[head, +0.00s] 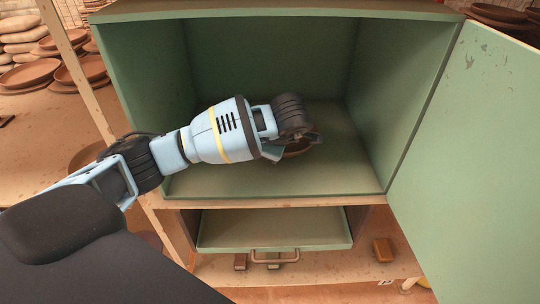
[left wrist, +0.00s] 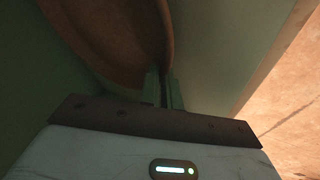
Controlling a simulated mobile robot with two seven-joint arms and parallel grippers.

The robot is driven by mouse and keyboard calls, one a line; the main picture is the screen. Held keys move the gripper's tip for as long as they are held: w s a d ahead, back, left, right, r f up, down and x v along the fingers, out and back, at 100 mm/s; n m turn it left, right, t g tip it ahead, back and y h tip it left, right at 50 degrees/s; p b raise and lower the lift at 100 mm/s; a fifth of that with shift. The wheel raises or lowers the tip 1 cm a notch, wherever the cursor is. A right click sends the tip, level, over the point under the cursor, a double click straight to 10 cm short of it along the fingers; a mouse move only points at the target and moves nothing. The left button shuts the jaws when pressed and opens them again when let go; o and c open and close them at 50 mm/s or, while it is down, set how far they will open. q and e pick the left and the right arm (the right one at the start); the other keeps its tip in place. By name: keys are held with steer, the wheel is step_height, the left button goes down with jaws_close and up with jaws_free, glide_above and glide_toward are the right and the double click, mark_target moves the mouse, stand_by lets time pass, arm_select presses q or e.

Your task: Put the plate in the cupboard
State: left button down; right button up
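The green cupboard (head: 270,60) stands open in the head view, with its door (head: 475,150) swung out to the right. My left arm reaches in from the left. My left gripper (head: 296,146) is inside the cupboard, low over its floor. The brown plate (head: 297,152) shows only in part there, mostly hidden by the gripper. In the left wrist view the plate (left wrist: 115,35) fills the top left, and its rim runs between the two close fingers of the left gripper (left wrist: 164,90). Whether the plate touches the cupboard floor I cannot tell. My right gripper is not in view.
Below the cupboard is a green drawer (head: 275,230) with a handle, pulled partly out. A small brown block (head: 383,250) lies on the lower shelf. Stacked brown plates (head: 85,70) stand on the left shelf. The cupboard floor around the gripper looks bare.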

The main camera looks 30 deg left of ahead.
arm_select(q)
steer(key=shift+w+r, duration=0.1)
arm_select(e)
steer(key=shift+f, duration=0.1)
arm_select(q)
steer(key=shift+w, duration=0.3)
step_height(320, 180, down, 3)
steer(key=shift+f, duration=0.25)
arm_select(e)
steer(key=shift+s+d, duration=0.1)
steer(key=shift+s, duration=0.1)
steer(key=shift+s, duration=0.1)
arm_select(q)
steer(key=c, duration=2.1)
jaws_free()
steer(key=shift+f, duration=0.2)
steer(key=o, duration=0.5)
